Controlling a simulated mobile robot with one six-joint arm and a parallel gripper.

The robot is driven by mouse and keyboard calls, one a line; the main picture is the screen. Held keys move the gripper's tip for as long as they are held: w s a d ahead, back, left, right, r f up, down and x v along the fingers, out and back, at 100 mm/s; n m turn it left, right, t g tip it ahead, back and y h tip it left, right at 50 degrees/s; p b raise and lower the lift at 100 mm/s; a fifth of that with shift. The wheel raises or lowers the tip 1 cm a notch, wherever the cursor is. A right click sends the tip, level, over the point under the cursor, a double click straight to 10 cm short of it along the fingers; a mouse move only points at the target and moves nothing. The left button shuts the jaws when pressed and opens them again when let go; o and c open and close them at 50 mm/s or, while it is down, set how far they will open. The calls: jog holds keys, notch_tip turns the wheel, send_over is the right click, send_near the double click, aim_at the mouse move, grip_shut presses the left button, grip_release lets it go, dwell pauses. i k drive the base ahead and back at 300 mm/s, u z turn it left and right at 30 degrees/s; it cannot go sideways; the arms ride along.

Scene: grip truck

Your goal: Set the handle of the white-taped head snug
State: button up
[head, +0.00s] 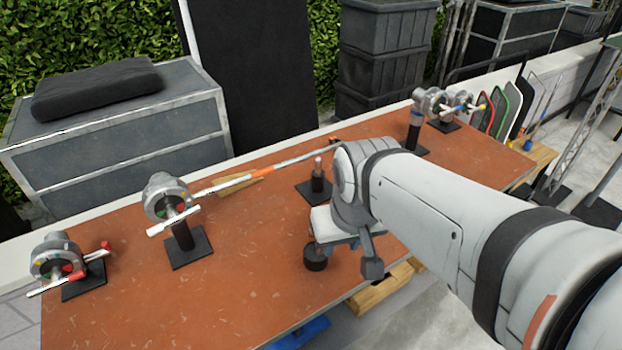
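Several grip heads stand on posts on the orange-brown table. One silver head (161,190) at left centre has a white handle (174,221) and a long rod (265,171) with white and orange bands. I cannot tell for sure which head has the white tape. My gripper (330,240) is at the table's middle front, apart from the left heads; its fingers are hidden or unclear.
My arm covers the table's right front. The table surface (130,310) at front left is clear. Cases stand behind.

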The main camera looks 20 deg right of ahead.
aim_at(174, 218)
jog(key=z, duration=1.05)
jog(key=k, duration=0.95)
jog(key=u, duration=0.55)
jog(key=i, duration=0.5)
jog(key=u, duration=0.05)
